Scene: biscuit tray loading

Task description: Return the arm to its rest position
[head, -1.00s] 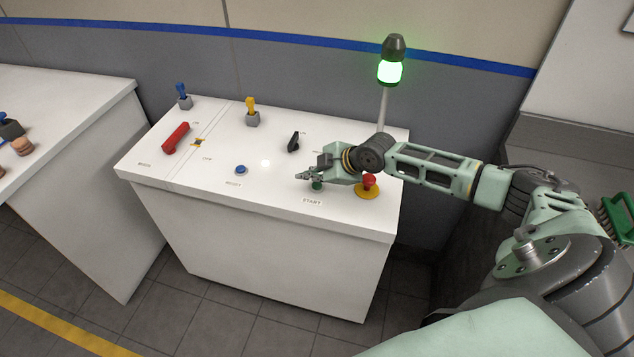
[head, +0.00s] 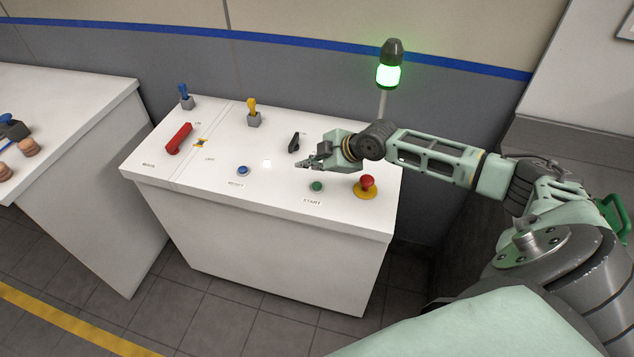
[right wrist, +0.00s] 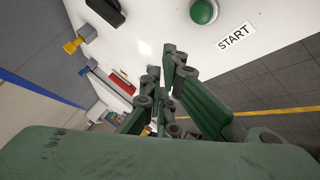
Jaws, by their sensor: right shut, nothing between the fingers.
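My right arm reaches in from the right over the white control console (head: 270,205) in the head view. Its gripper (head: 312,163) is shut and empty, above the panel behind the green start button (head: 317,186) and apart from it. In the right wrist view the closed fingers (right wrist: 165,85) are at the centre, with the green button (right wrist: 204,11) and its START label beyond them. The stack light (head: 389,74) glows green. My left gripper is not in view.
A red emergency knob (head: 367,182) on a yellow base, a black selector (head: 294,143), a blue button (head: 242,170), a red handle (head: 179,138) and yellow (head: 252,106) and blue (head: 184,91) levers stand on the console. Another white table (head: 90,90) is at left.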

